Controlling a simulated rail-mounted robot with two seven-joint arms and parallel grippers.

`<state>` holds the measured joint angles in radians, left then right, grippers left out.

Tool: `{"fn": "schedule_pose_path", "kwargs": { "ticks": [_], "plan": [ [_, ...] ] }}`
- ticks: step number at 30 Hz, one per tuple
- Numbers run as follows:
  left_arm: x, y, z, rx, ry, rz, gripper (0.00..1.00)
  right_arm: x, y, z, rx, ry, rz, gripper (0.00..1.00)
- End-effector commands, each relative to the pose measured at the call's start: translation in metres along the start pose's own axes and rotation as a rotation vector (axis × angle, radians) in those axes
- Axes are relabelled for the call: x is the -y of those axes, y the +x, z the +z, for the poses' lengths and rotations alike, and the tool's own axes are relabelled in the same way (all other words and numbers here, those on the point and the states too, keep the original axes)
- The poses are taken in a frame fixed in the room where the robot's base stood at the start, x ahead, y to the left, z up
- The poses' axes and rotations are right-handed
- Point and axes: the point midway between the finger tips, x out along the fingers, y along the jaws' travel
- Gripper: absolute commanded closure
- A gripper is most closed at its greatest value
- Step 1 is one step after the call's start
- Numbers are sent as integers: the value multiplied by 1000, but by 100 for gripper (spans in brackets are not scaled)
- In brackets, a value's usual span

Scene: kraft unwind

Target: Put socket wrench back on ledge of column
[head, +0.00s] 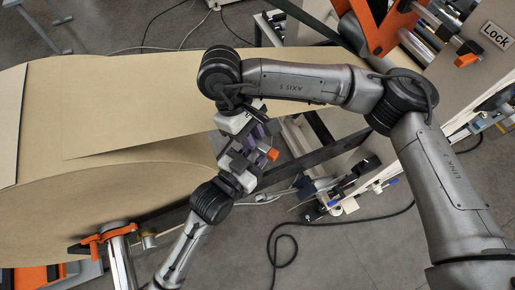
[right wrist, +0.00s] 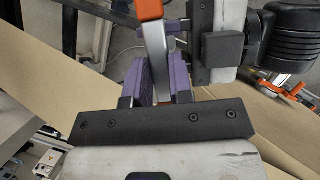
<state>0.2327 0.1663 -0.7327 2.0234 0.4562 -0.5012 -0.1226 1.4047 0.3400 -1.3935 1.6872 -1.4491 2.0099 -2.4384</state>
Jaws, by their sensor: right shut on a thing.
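The socket wrench shows as an orange end (head: 272,154) beside my two grippers in the head view. In the right wrist view the wrench (right wrist: 158,48) has an orange part and a grey metal shaft between the purple fingers. My right gripper (head: 257,134) is shut on it, above the kraft roll's right edge. My left gripper (head: 246,158) is close by, below the right one in the head view. Its body also shows in the right wrist view (right wrist: 215,42), right beside the wrench. Whether its fingers grip the wrench is hidden. I cannot make out which surface is the column's ledge.
The large kraft roll (head: 110,195) and its paper web (head: 130,95) fill the left. A machine frame with a Lock sign (head: 496,35) and an orange bracket (head: 375,25) stands at the upper right. An orange clamp (head: 95,240) is at the lower left. A black cable (head: 300,225) lies on the floor.

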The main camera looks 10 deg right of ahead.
Motion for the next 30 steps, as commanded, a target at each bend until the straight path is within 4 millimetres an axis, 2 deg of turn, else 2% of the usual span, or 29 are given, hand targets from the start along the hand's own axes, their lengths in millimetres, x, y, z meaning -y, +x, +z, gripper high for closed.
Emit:
{"fn": "schedule_pose_path", "kwargs": {
  "ticks": [1, 9, 14, 15, 24, 30],
  "plan": [
    [0, 0, 0, 0, 0, 1, 76, 0, -1, 0, -1, 0, 0, 100],
    [-2, 0, 0, -1, -1, 5, 100, 0, -1, -1, -5, 3, 0, 100],
    [-4, 0, -1, -2, -2, 8, 100, -1, -2, -1, -9, 4, 0, 100],
    [-4, 0, -2, -5, -2, 8, 100, -1, -2, -1, -10, 5, 0, 78],
    [-2, 0, -1, -3, -1, 4, 100, 0, -1, -1, -4, 2, 0, 49],
    [-1, 0, -1, -3, 0, 2, 100, 0, 0, 0, -2, 1, 0, 49]
  ]
}}
